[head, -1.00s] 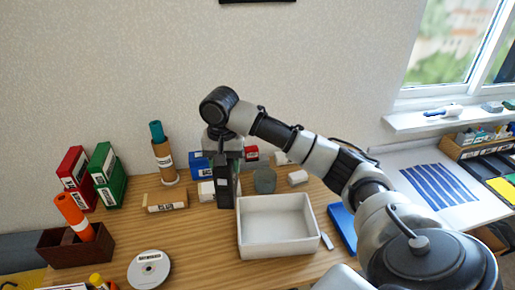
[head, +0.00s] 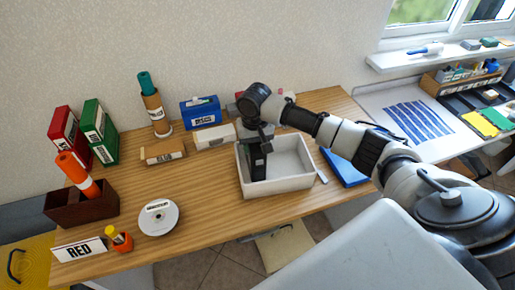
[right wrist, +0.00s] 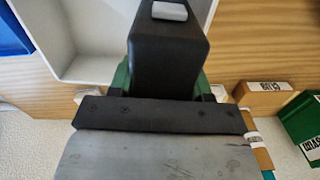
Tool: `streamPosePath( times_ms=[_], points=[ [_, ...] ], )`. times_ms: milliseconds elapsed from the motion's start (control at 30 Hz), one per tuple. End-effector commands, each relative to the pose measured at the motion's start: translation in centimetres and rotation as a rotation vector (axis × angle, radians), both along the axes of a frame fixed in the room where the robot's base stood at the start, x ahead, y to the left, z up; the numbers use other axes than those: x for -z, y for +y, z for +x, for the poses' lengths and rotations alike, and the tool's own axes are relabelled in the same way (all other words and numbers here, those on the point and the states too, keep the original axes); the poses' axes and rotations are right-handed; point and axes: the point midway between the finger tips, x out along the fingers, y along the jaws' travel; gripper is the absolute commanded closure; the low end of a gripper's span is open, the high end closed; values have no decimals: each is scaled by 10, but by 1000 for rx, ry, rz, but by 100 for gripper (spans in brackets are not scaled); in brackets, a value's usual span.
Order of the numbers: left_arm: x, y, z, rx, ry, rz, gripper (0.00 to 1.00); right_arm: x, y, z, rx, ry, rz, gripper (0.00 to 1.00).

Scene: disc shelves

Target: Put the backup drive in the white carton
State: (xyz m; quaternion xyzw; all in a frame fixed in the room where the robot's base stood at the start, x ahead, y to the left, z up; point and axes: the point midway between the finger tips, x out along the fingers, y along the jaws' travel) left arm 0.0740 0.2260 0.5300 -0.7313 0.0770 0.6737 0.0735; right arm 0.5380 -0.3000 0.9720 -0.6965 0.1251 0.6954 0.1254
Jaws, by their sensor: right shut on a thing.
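The backup drive is a black upright block (head: 258,166), held in my right gripper (head: 261,138). In the head view its lower part shows inside the white carton (head: 282,187), near the carton's left side. I cannot tell whether it touches the carton's floor. In the right wrist view the drive (right wrist: 169,52) sticks out from the shut jaws, and the carton (right wrist: 88,66) shows behind it, to the left. The carton is an open white box on the wooden table. My left gripper is not in view.
A blue flat item (head: 345,168) lies right of the carton. A white box (head: 215,136) and a blue box (head: 200,113) stand behind-left. Table between is clear.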

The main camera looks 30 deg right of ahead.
Motion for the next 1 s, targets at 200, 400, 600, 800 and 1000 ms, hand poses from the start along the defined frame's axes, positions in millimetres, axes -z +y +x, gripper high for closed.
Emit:
streamPosePath(
  times_ms=[200, 400, 600, 800, 1000],
  points=[
    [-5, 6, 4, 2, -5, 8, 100, 28, 0, -1, 2, 2, -2, 84],
    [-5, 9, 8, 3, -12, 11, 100, 31, 0, 0, 1, -1, -1, 84],
    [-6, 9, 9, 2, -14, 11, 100, 34, 0, 0, 1, 0, 0, 84],
    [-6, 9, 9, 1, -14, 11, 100, 34, 0, 0, 1, 0, -1, 26],
    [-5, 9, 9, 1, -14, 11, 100, 34, 0, 0, 1, 0, -1, 26]
  ],
)
